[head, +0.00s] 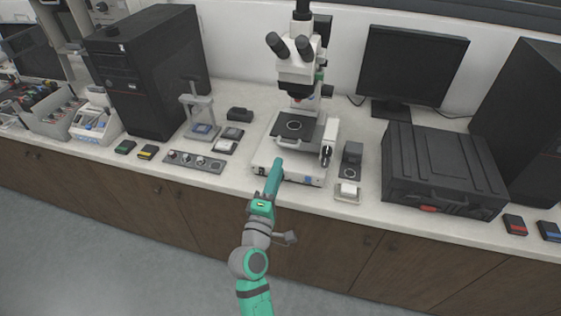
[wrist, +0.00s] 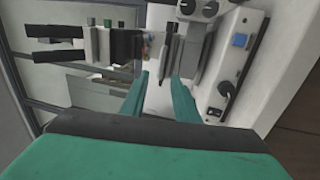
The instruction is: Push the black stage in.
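The black stage (head: 302,135) is a flat dark plate with a ring on it, under the microscope (head: 298,75) in the head view. My gripper (head: 278,163) is in front of the stage, above the front part of the microscope's white base, and appears apart from the stage. In the wrist view my gripper's two green fingers (wrist: 160,78) stand apart with a gap between them and nothing held. Past the fingertips, the microscope appears turned on its side. The gap between fingertips and stage edge is hard to judge.
The microscope base (wrist: 222,62) carries a blue button and a black fitting. A white block with black knobs (head: 327,152) stands right of the stage. A small device (head: 351,158) and a black case (head: 440,165) are farther right. A control strip (head: 194,161) lies left.

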